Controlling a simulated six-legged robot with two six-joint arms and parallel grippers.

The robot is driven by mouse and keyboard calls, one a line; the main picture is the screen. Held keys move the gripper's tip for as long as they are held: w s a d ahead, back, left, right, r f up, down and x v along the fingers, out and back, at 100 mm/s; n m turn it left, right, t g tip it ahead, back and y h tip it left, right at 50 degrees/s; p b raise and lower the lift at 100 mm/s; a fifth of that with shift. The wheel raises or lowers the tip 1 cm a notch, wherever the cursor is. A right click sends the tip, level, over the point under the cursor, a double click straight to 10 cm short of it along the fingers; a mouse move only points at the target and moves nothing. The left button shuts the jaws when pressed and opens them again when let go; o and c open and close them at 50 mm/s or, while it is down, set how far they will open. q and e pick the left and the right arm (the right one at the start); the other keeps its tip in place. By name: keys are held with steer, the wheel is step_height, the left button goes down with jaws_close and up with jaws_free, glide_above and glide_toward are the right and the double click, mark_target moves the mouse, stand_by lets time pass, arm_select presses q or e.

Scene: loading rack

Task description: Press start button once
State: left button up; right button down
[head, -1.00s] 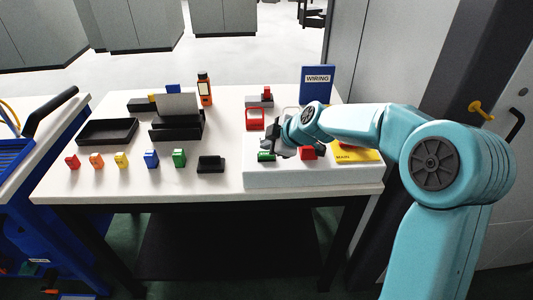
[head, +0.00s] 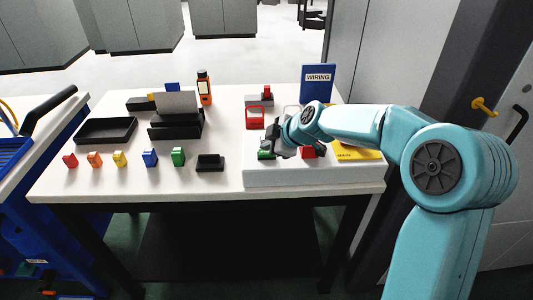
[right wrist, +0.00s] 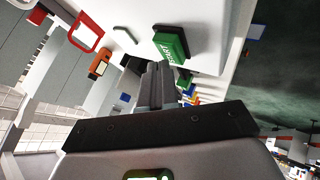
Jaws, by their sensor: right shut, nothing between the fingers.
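The green start button (head: 265,155) sits on the white panel box (head: 300,175) at the right of the table. In the right wrist view it is a green block marked START (right wrist: 172,42) on a dark base. My right gripper (head: 276,149) is shut and empty, right at the button and partly covering it in the head view. In the right wrist view the closed fingertips (right wrist: 160,68) point at the button's near edge. I cannot tell whether they touch it. My left gripper is not in view.
A red button (head: 310,151) and a yellow MAIN plate (head: 358,154) are on the same box, close to my right arm. A red frame (head: 255,118) and a blue WIRING binder (head: 317,84) stand behind. Several coloured blocks and a black tray (head: 106,131) lie to the left.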

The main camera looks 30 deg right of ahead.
steer(key=shift+f+b, duration=0.45)
steer(key=shift+b, duration=0.2)
stand_by(0.7)
stand_by(0.3)
steer(key=shift+r+p, duration=0.35)
steer(key=shift+r, duration=0.55)
steer(key=shift+r+p, duration=1.55)
steer(key=shift+r, duration=1)
steer(key=shift+f, duration=0.1)
steer(key=shift+s, duration=0.15)
